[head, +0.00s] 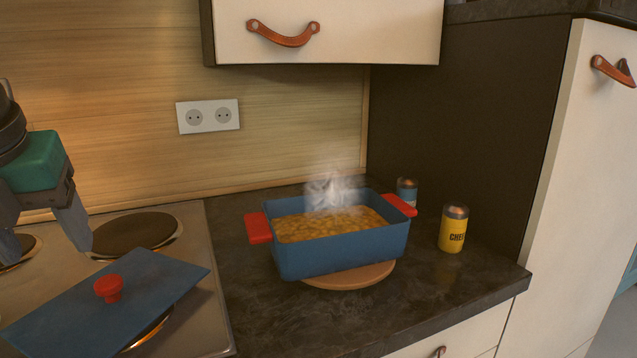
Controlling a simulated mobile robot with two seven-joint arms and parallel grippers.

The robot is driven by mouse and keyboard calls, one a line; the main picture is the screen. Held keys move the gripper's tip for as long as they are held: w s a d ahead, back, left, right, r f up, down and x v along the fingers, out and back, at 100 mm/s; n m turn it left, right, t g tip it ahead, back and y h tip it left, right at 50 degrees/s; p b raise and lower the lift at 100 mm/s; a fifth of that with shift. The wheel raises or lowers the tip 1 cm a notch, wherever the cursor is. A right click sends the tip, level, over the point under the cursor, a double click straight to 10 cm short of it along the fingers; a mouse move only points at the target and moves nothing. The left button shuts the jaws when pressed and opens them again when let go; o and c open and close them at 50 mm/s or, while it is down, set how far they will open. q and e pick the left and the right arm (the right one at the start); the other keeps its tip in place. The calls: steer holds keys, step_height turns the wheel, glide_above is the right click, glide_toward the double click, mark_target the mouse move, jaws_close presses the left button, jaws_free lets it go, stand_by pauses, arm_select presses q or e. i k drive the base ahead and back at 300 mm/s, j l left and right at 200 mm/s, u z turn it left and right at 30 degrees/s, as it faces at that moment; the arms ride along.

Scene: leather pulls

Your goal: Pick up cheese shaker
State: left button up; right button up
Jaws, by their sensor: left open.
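The cheese shaker (452,230) is a yellow cylinder with dark "CHEE…" lettering and a metal-rimmed top. It stands upright on the dark counter, right of the blue pot. My left gripper (52,246) is at the left edge of the head view, above the stove. Its fingers are apart with nothing between them, and it is far to the left of the shaker. My right gripper does not show.
A steaming blue pot (345,258) with red handles sits on a round wooden board (350,277). A blue-labelled shaker (407,190) stands behind it. A blue lid (150,300) with a red knob lies on the stove (205,285). A dark cabinet side (470,120) rises behind the shakers.

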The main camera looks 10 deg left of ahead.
mark_target(453, 226)
steer(key=k, duration=0.85)
